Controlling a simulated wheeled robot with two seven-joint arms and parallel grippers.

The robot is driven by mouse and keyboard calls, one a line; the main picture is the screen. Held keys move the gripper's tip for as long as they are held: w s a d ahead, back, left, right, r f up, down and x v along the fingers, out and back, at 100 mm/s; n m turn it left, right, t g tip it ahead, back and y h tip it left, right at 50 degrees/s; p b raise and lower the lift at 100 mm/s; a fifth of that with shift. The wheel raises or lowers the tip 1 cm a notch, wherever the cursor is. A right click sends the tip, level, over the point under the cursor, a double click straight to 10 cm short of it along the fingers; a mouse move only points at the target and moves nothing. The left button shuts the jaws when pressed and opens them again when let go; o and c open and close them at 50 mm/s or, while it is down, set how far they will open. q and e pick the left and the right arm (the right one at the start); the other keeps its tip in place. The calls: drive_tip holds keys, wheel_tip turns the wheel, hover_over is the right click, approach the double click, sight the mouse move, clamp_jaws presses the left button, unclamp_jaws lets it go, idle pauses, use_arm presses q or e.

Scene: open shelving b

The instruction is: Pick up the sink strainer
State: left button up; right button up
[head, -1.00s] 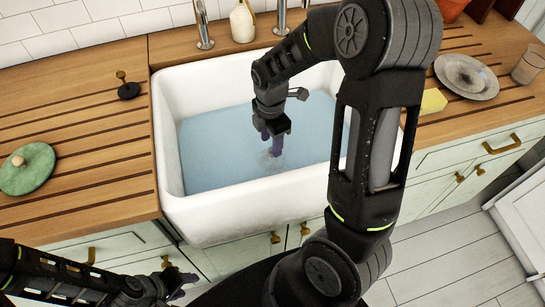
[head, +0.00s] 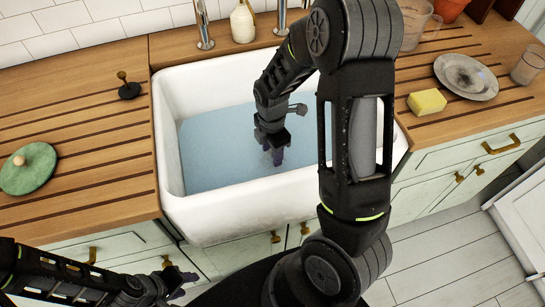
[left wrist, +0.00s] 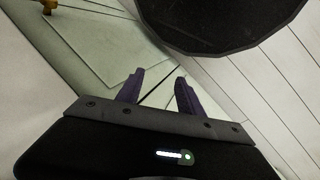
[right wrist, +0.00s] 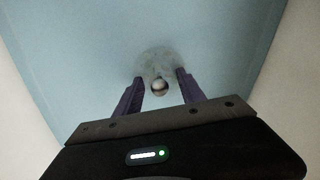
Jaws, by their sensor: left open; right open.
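The sink strainer (right wrist: 161,68) shows in the right wrist view as a pale, mottled disc with a shiny round knob at its centre, in the blue water. In the head view my right gripper and arm hide it. My right gripper (head: 273,154) is open inside the sink, fingers pointing down. In the right wrist view its two purple fingers (right wrist: 159,80) are on either side of the knob in the picture; I cannot tell how far above it they are. My left gripper (head: 184,283) is open and empty in front of the cabinets, and shows in the left wrist view (left wrist: 160,85).
The white sink (head: 235,218) has high walls around my right gripper. On the left counter are a black knobbed piece (head: 129,89) and a green lid (head: 27,168). A yellow sponge (head: 427,102) and a plate (head: 465,77) lie on the right counter. Two taps stand behind.

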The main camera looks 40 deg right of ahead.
drive_tip(key=shift+c, duration=0.2)
clamp_jaws()
idle(0.3)
idle(0.3)
